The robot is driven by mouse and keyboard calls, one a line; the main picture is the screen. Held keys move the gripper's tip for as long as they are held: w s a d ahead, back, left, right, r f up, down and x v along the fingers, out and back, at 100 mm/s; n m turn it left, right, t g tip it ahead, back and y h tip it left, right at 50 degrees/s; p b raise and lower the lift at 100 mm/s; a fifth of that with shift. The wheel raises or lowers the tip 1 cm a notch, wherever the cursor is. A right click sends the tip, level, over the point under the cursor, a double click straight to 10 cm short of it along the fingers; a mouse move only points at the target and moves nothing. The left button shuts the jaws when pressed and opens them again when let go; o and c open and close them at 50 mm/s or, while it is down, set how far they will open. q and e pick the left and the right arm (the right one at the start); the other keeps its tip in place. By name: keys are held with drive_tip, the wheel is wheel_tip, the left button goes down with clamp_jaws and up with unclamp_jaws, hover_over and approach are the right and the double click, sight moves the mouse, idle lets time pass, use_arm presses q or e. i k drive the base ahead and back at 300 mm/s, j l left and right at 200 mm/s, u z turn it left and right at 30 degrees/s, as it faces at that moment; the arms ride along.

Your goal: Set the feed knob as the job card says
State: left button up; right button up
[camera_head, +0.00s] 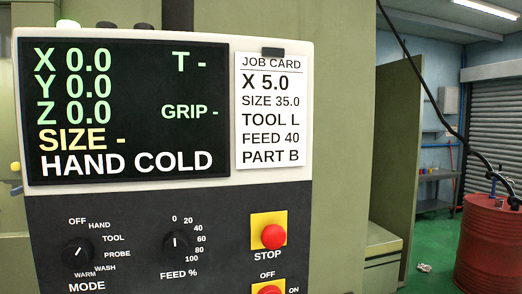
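The feed knob (175,243) is a black dial on the dark lower panel, labelled FEED %, with marks from 0 to 100. Its white pointer line stands about upright, near the 0 mark. The job card (274,110) hangs right of the screen and reads X 5.0, SIZE 35.0, TOOL L, FEED 40, PART B. The screen (127,112) shows X, Y and Z at 0.0, dashes for T, GRIP and SIZE, and HAND COLD. Neither of my grippers is in view.
The mode knob (78,253) sits left of the feed knob. The red STOP button (273,236) on a yellow plate is to its right, with another red switch (268,290) below. A red drum (488,245) and a black cable stand far right.

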sight(175, 244)
drive_tip(key=i+l+u, duration=0.1)
drive_tip(key=u, duration=0.8)
